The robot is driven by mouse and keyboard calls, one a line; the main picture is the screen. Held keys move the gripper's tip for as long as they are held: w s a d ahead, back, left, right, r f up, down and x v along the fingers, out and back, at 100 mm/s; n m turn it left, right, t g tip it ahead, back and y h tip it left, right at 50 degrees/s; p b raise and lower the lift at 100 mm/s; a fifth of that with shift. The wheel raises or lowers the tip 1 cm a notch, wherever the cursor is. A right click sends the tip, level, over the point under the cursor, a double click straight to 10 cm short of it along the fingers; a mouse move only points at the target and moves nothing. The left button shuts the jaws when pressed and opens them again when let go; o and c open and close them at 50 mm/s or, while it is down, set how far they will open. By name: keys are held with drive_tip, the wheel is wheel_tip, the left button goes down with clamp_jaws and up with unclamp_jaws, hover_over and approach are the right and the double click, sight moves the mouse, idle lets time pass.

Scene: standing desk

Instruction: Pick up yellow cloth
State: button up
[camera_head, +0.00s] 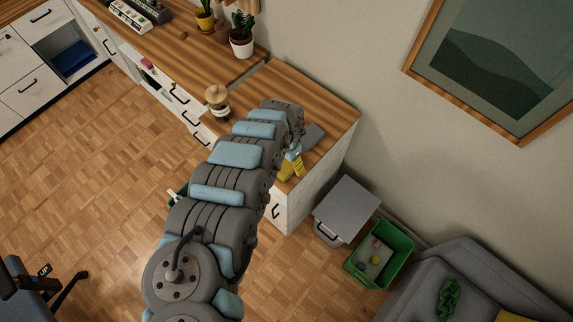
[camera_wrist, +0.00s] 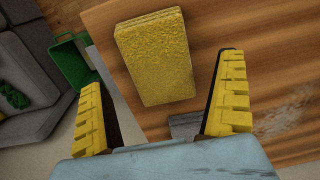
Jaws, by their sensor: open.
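The yellow cloth (camera_wrist: 155,57) is a thick, folded, rough-textured rectangle lying on the wooden desktop (camera_wrist: 265,30) in the wrist view. My gripper (camera_wrist: 162,85) is open, with one yellow-padded finger on each side of the picture. The cloth shows beyond and between the fingers, and nothing is held. In the head view my gripper (camera_head: 291,168) is over the front right end of the desk (camera_head: 318,98). Yellow shows there, but I cannot tell the cloth from the finger pads. My arm covers part of the desk.
A dark grey flat item (camera_head: 313,136) lies beside my gripper.

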sight(286, 165)
drive_tip(key=shift+s+f, duration=0.15)
drive_tip(key=shift+f, duration=1.35)
drive_tip(key=c, duration=1)
